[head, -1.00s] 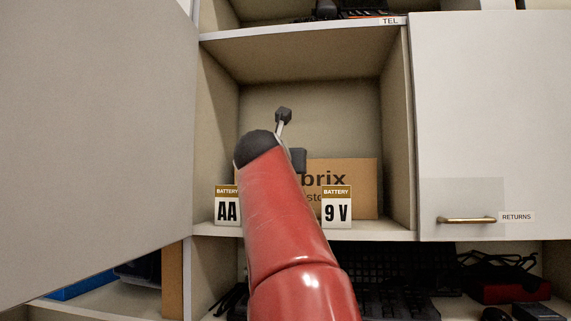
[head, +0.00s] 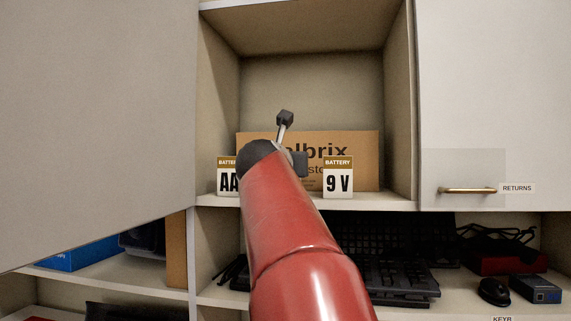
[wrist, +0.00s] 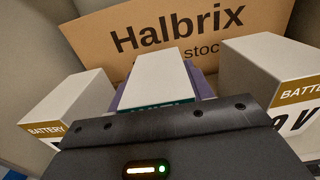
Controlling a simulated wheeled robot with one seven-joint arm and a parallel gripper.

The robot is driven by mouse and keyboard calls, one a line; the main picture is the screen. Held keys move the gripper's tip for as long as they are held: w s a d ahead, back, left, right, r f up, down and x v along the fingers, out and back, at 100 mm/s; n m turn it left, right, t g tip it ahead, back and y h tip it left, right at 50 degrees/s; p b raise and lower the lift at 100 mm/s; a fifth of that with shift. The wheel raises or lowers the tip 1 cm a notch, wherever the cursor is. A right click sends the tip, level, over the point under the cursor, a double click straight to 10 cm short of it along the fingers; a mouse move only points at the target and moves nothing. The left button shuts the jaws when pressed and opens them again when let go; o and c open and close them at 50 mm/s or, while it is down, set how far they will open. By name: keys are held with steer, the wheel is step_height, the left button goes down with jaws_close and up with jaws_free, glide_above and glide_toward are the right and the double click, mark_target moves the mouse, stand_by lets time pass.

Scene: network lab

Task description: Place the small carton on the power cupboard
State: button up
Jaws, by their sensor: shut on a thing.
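My gripper (head: 298,163) reaches into the open cupboard bay, partly hidden behind my red arm in the head view. In the wrist view its dark body (wrist: 165,140) fills the bottom, and its fingertips are hidden. A small carton (wrist: 160,78), with a white top and a teal band, lies straight ahead of the gripper, which is shut on it. Purple surfaces show on both sides of it; I cannot tell what they belong to. The head view does not show this carton. I cannot identify the power cupboard in these views.
The AA battery carton (head: 228,178) and 9 V battery carton (head: 338,177) stand close on either side. A large brown Halbrix carton (head: 360,162) is behind. A grey door (head: 90,120) is at left, and a closed RETURNS door (head: 490,100) at right. Keyboards (head: 400,285) lie below.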

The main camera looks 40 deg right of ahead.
steer(key=shift+f+b, duration=0.4)
steer(key=shift+f, duration=0.1)
steer(key=o, duration=1.3)
steer(key=shift+c, duration=0.2)
steer(key=b+v, duration=0.1)
steer(key=v, duration=0.6)
steer(key=shift+s+a, duration=0.25)
steer(key=shift+s, duration=0.05)
